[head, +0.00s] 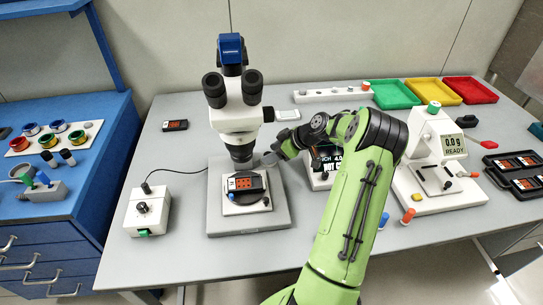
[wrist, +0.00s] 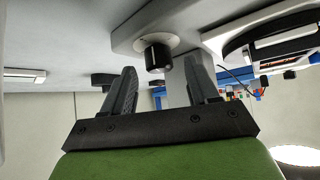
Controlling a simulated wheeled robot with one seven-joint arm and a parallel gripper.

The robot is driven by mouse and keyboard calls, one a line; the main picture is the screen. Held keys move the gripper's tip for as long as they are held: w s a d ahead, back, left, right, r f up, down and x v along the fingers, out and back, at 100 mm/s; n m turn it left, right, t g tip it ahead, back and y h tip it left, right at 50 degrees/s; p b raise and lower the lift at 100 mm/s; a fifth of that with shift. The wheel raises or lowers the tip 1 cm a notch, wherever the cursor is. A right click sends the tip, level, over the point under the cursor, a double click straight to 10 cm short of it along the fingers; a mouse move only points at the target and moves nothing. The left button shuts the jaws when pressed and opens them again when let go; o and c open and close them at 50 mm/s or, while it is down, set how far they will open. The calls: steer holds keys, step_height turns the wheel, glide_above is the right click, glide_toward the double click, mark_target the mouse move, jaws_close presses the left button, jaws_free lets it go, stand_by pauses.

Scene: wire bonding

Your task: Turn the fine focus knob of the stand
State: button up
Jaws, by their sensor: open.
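The microscope (head: 236,118) stands on a grey stand base (head: 215,215) left of my arm. In the wrist view, a black cylindrical knob (wrist: 157,57) sits on a pale round collar on the grey base (wrist: 135,30). My gripper (wrist: 164,78) is open, its two dark fingers apart with the knob in the gap between them as seen from the wrist. I cannot tell whether a finger touches the knob. In the head view, my gripper (head: 272,157) is low beside the microscope's right side, and I cannot make out this knob there.
A white stage (head: 247,206) with a dark device (head: 245,184) lies under the microscope. A white control box (head: 148,211) stands left of the base. A display unit (head: 325,160) and a white scale-like machine (head: 430,150) stand to the right.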

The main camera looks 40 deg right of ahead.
steer(key=shift+w+a+f, duration=0.15)
steer(key=shift+w+f, duration=0.3)
steer(key=shift+f, duration=0.05)
steer(key=c, duration=1)
steer(key=shift+c, duration=0.2)
steer(key=shift+m+b, duration=0.3)
steer(key=shift+b, duration=0.1)
steer(key=shift+a+m+t+h+b, duration=0.15)
steer(key=shift+m+t+h+b, duration=0.15)
steer(key=shift+m+h+b, duration=0.65)
steer(key=m+h+b, duration=0.2)
steer(key=m, duration=0.1)
steer(key=shift+a+m+h+b, duration=0.2)
steer(key=shift+m+h+b, duration=0.05)
steer(key=shift+h+b, duration=0.15)
steer(key=m+h+b, duration=0.1)
steer(key=m, duration=0.1)
steer(key=m+h+b, duration=0.1)
steer(key=m+h, duration=0.1)
steer(key=shift+a+g, duration=0.2)
steer(key=shift+g, duration=0.2)
steer(key=shift+w+r+m+g+h+b, duration=0.1)
steer(key=shift+m+g+h+b, duration=0.2)
steer(key=shift+m+g+h, duration=0.65)
steer(key=shift+m+t, duration=0.35)
steer(key=shift+t, duration=0.1)
